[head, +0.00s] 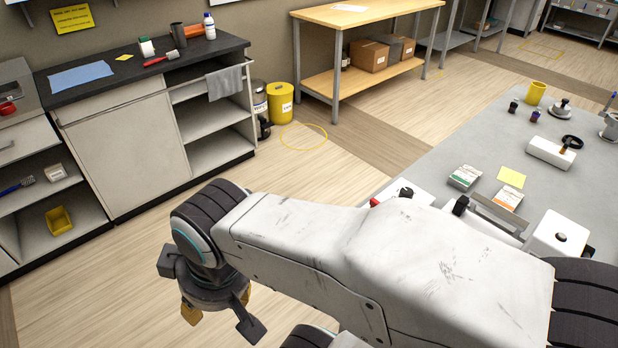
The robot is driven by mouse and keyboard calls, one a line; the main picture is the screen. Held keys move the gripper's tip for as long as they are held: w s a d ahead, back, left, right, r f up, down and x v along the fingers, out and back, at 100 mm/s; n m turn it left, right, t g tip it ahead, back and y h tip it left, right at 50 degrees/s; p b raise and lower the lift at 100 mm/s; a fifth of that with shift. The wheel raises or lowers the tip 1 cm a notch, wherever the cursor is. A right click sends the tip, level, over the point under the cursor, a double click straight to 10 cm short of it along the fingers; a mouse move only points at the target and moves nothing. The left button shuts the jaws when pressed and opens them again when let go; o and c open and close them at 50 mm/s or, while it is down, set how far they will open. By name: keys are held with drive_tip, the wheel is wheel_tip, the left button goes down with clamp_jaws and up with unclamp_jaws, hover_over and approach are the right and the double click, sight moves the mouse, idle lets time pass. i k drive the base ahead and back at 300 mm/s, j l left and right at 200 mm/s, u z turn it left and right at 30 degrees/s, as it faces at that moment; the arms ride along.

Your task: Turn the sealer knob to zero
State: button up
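A white sealer-like unit stands on the grey table at the right, partly hidden behind my arm. A dark round knob (561,237) sits on its white block (557,228) at the right end. Another small dark knob (406,192) sits on a white block with a red part, at the left end. I cannot tell which knob is the sealer's, and no dial marks can be read. My gripper (218,306) hangs over the floor at lower left, well apart from the table, fingers spread and nothing seen between them.
A dark-topped cabinet (120,75) stands at left. The floor between is clear.

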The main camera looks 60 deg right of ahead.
sight(407, 192)
drive_tip(key=z, duration=1)
drive_tip(key=k+j+z, duration=0.1)
drive_tip(key=z, duration=1.35)
drive_tip(key=k+l, duration=0.05)
